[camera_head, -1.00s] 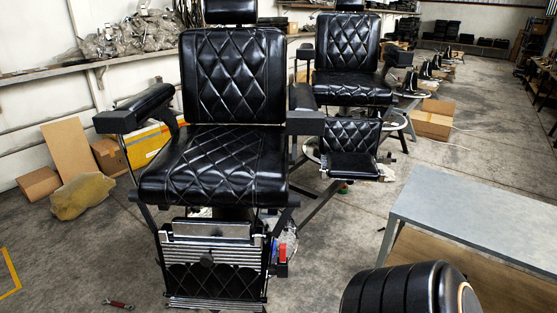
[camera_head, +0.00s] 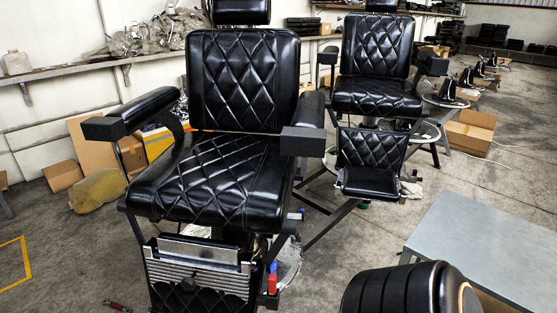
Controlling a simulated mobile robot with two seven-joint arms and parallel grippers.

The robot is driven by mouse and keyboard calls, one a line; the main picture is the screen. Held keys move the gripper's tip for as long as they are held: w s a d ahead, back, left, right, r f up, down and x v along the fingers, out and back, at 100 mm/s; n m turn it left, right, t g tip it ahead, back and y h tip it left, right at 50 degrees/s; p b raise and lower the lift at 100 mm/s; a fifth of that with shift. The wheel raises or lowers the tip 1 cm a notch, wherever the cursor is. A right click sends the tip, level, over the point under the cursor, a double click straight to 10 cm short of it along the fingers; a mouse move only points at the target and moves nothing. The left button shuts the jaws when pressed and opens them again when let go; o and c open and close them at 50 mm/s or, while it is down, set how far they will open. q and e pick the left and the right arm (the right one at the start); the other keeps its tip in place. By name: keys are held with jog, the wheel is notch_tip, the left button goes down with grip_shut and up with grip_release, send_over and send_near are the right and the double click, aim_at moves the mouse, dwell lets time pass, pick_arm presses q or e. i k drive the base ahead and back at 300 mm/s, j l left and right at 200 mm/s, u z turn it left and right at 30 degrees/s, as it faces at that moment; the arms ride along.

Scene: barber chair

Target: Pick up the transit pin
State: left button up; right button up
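I cannot make out a thing that is clearly the transit pin. A small red part (camera_head: 272,283) with a blue part (camera_head: 272,267) just above it sits at the right side of the near barber chair's (camera_head: 215,180) footrest; I cannot tell what it is. A short red and dark tool (camera_head: 117,306) lies on the floor at the bottom left. A black ribbed part, which appears to be mine, fills the bottom right. Neither gripper shows.
A second black chair (camera_head: 375,95) stands behind to the right. A grey-topped table (camera_head: 480,245) is at right. Cardboard boxes (camera_head: 62,175) and a yellowish sack (camera_head: 98,190) lie at left by the wall. Open concrete floor shows at front left and far right.

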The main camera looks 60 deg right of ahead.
aim_at(273, 278)
jog(key=k+l, duration=0.1)
jog(key=l, duration=0.8)
jog(key=k+l, duration=0.15)
jog(key=l, duration=0.3)
jog(key=k+l, duration=0.1)
jog(key=l, duration=0.4)
jog(key=i+l, duration=0.35)
jog(key=l+u, duration=0.05)
jog(key=l, duration=0.05)
